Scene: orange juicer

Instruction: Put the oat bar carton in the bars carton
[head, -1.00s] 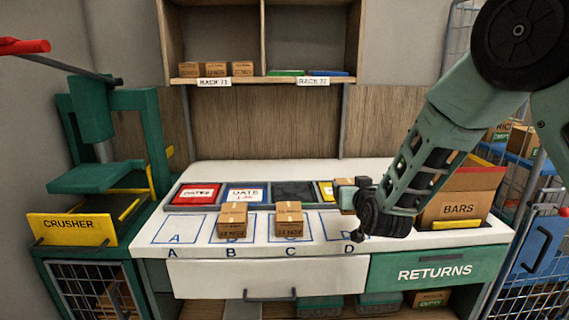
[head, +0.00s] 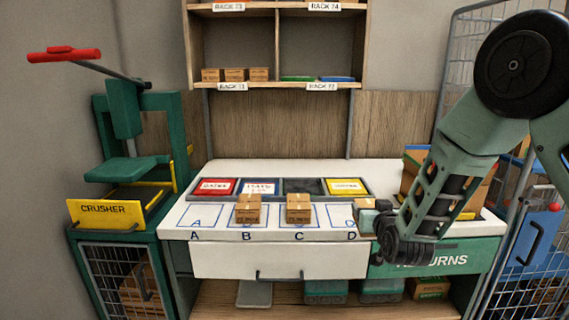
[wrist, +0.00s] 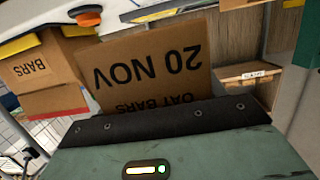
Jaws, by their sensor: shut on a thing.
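The oat bar carton (wrist: 150,70) is a brown box with "20 NOV" and "OAT BARS" upside down in the wrist view. My gripper (head: 378,222) is shut on it. In the head view only a small part of the carton (head: 367,214) shows, over the bench's right side by area D. The bars carton (head: 413,172) is a larger brown box at the bench's right end, behind my arm, which hides its label. In the wrist view the bars carton (wrist: 32,68) shows at the left, with "BARS" readable, apart from the held carton.
Two small brown cartons stand on areas B (head: 248,209) and C (head: 298,208). The green crusher (head: 125,170) stands left, a blue cage cart (head: 533,235) right. Area A is clear.

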